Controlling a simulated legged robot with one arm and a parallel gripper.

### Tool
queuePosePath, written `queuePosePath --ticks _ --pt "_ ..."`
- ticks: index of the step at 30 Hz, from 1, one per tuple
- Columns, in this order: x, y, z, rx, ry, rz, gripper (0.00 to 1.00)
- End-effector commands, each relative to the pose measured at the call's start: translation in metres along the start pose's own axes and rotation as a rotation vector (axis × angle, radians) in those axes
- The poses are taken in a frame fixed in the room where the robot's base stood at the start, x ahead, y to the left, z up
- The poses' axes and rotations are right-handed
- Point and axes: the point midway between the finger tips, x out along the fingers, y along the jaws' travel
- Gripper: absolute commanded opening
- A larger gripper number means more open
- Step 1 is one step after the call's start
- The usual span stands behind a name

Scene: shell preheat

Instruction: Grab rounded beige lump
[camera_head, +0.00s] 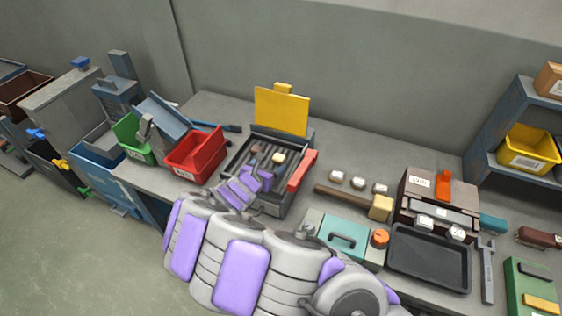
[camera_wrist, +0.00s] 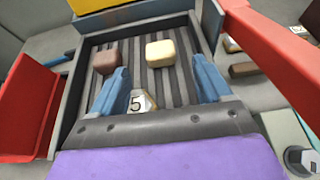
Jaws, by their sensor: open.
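The rounded beige lump (camera_wrist: 160,53) lies on the dark ribbed bed of a grey box (camera_wrist: 150,80), near its far end. It also shows in the head view (camera_head: 279,158). A brown rounded lump (camera_wrist: 105,62) lies to its left, apart from it. My gripper (camera_wrist: 165,82) is open over the box. Its two blue fingers point toward the far end, and the beige lump is just beyond and between the fingertips. A pale piece marked 5 (camera_wrist: 142,102) sits between the fingers, close to my palm, and is partly hidden by it.
The box has raised walls and an upright yellow panel (camera_head: 282,110) behind. A red bar (camera_head: 302,170) runs along its right side. A red bin (camera_head: 195,155) stands close on the left. Right are several pale cubes (camera_head: 358,183), a hammer (camera_head: 380,207) and a dark tray (camera_head: 429,283).

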Motion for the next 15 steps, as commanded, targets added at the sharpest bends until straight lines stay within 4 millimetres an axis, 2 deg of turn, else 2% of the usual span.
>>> queuePosePath --ticks 5,11,15 --pt "0.011 -0.005 0.001 0.004 0.003 0.003 0.78" --pt "0.041 -0.015 0.0 0.014 0.01 0.002 0.78" --pt "0.057 -0.013 0.0 0.011 0.007 0.001 0.78"
